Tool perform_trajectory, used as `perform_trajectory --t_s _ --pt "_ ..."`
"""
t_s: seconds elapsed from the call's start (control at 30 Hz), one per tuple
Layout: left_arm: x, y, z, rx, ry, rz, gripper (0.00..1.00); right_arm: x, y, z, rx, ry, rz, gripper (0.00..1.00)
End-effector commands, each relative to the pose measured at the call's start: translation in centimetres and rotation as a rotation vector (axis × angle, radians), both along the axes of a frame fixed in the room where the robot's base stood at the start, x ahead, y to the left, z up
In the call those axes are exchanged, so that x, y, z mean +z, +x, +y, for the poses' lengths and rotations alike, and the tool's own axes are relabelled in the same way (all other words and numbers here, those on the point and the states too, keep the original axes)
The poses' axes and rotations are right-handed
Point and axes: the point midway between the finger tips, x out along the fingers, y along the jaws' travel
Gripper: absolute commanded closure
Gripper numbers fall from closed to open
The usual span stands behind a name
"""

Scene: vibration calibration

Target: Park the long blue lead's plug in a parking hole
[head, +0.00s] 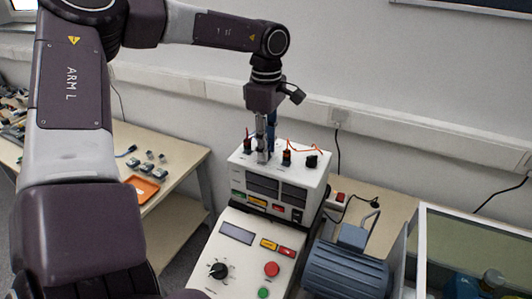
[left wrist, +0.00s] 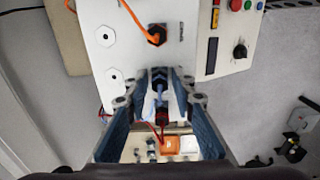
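The white instrument box (head: 245,170) stands on the bench in the head view, with dark plugs and orange-red leads on its top. My left gripper (head: 264,155) points down onto that top. In the left wrist view its two blue-padded fingers (left wrist: 157,88) stand apart, with a gap between them. A dark plug with a bluish lead (left wrist: 159,77) shows between the fingers; I cannot tell whether they touch it. Two empty holes (left wrist: 102,37) (left wrist: 110,75) show in the white panel beside an orange lead's plug (left wrist: 156,36). My right gripper is not in view.
A red plug (left wrist: 163,118) sits close by the fingers. A control panel (head: 243,245) with buttons and a knob slopes in front of the box. A blue motor (head: 345,270) stands to the right. An orange tray (head: 142,188) lies on the left bench.

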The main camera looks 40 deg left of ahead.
Motion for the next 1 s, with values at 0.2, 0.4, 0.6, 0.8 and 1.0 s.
perform_trajectory --t_s 0.2,0.4,0.6,0.8,1.0 --pt "0.0 0.0 0.0 0.0 0.0 0.001 1.0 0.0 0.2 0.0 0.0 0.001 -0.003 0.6" --pt "0.0 0.0 0.0 0.012 0.001 0.0 1.0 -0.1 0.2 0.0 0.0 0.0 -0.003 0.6" --pt "-0.1 0.0 0.0 0.077 0.002 0.001 1.0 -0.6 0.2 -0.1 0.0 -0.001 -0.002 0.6" --pt "-0.1 0.0 0.0 0.149 0.001 0.001 1.0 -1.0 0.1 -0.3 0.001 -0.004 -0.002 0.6" --pt "-0.1 0.0 0.0 0.223 0.001 0.0 1.0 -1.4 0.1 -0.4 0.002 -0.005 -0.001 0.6"
